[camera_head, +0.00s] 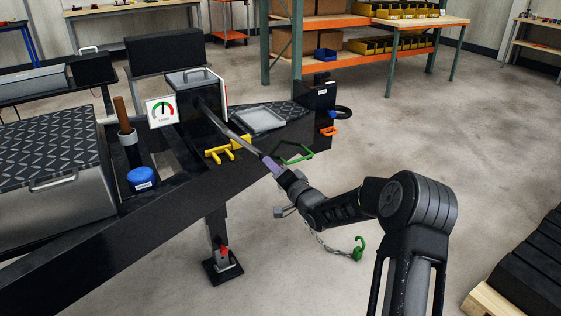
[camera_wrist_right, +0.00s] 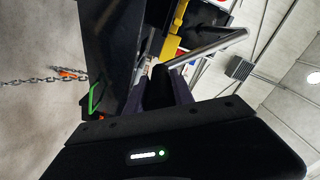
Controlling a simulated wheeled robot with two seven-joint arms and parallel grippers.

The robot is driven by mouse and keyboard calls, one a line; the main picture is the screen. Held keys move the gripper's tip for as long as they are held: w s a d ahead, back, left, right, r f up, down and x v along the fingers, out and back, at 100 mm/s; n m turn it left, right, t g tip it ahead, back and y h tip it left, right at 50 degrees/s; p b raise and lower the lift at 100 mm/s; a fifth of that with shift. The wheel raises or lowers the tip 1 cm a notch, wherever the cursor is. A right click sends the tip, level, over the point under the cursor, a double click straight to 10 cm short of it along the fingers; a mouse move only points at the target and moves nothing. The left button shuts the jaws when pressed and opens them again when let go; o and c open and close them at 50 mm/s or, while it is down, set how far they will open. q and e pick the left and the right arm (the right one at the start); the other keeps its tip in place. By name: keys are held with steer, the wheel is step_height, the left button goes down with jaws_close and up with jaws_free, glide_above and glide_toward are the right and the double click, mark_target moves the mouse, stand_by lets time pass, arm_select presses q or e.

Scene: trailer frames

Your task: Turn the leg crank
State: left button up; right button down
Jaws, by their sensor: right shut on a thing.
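The leg crank (camera_head: 238,136) is a grey metal rod. It runs from near the dark box on the trailer frame down and right to my right gripper (camera_head: 274,165). The gripper is shut on the crank's end, with purplish fingers around it. In the right wrist view, the crank rod (camera_wrist_right: 212,45) slants up right from between the dark fingers of my right gripper (camera_wrist_right: 166,88); the held part is mostly hidden. The trailer leg (camera_head: 215,232) stands below the frame, its foot plate (camera_head: 222,269) at the floor. My left gripper is not in view.
A chain with a green hook (camera_head: 358,248) hangs near my right arm.

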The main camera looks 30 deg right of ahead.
steer(key=a+f+m+b, duration=0.4)
steer(key=a+m, duration=0.4)
steer(key=a, duration=0.3)
steer(key=shift+f+m+b, duration=0.2)
steer(key=shift+m+b, duration=0.1)
steer(key=shift+m, duration=0.1)
steer(key=shift+w, duration=0.1)
steer(key=c, duration=1.1)
jaws_free()
steer(key=shift+r, duration=0.1)
steer(key=s, duration=0.7)
steer(key=shift+s+p, duration=0.3)
steer(key=shift+s, duration=0.1)
steer(key=shift+a, duration=0.1)
